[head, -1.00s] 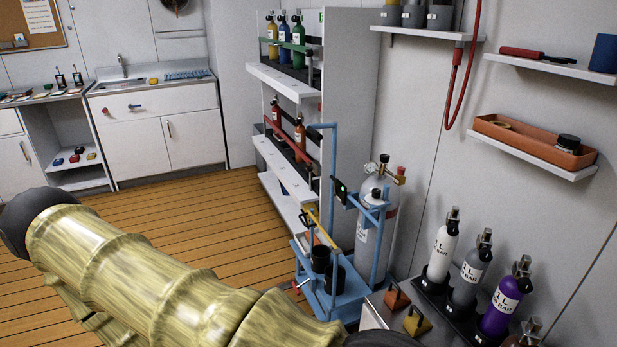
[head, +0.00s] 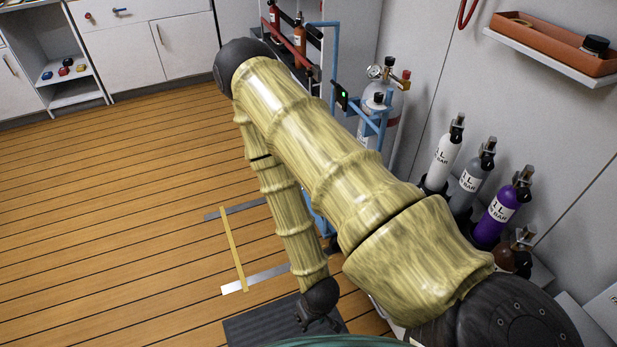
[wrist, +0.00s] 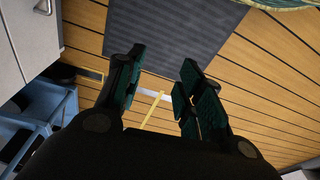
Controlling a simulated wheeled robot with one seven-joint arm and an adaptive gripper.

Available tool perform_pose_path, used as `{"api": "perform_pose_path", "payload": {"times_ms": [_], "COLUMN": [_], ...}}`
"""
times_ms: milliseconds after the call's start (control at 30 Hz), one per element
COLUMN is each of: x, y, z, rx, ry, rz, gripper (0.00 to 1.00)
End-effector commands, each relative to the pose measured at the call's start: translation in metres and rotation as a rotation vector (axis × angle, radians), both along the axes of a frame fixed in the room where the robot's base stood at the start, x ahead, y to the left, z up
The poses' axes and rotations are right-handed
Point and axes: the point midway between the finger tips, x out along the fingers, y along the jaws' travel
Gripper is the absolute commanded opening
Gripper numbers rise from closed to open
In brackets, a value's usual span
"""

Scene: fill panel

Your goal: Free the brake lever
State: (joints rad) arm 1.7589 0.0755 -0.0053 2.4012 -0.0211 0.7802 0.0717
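I cannot make out the brake lever in either current view. The blue trolley (head: 322,40) stands beside the rack, and my arm covers most of its lower part in the head view. Part of a blue frame, likely the same trolley, shows at the left of the wrist view (wrist: 40,122). My gripper (head: 312,322) hangs low over the floor near the dark mat. In the wrist view my gripper (wrist: 163,60) has its two fingers apart, with nothing between them; the mat and wooden floor lie beyond.
A grey gas cylinder (head: 385,105) stands by the trolley. White, grey and purple (head: 498,212) bottles stand along the right wall. A dark mat (head: 262,332) and a yellow floor strip (head: 233,250) lie near my gripper. The wooden floor at left is clear.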

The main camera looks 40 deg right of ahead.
Motion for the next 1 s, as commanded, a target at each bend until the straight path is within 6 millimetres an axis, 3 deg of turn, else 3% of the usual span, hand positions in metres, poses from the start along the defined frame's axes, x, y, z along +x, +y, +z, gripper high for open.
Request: {"api": "perform_pose_path", "payload": {"times_ms": [33,100,400,700,1000], "x": [0.022,0.054,0.184,0.291,0.363], "y": [-0.005,-0.013,-0.062,-0.13,-0.207], "z": [-0.026,-0.044,-0.096,-0.116,-0.112], "rx": [0.006,0.018,0.094,0.209,0.354], "ry": [-0.056,-0.141,-0.51,-0.879,-1.232], "rz": [-0.035,-0.094,-0.337,-0.544,-0.69], "gripper": [0.37,0.37,0.37,0.37,0.37]}}
